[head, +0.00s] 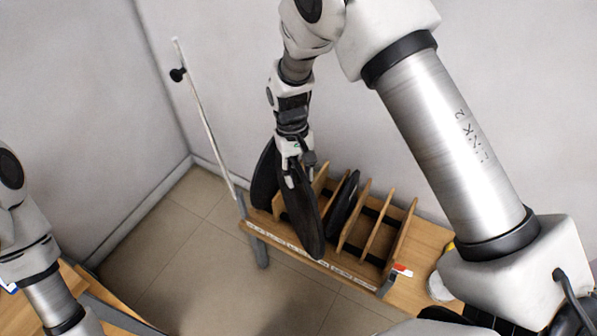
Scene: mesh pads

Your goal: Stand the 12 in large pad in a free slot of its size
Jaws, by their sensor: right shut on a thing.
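My right gripper (297,168) points down over the wooden slotted rack (311,263) and is shut on the upper edge of a black round pad (306,222). This pad stands nearly on edge, slightly tilted, at the left part of the rack. Its lower edge reaches the rack's front rail; I cannot tell whether it is seated in a slot. Another black pad (264,180) stands at the rack's left end. A smaller-looking black pad (342,205) stands in a slot to the right of the held pad. My left gripper is out of view.
Wooden dividers (378,228) separate slots at the right of the rack that look empty. A red and white tag (402,270) sits at its right end. A white pole (205,120) stands behind on the left. A white container (438,287) is at right.

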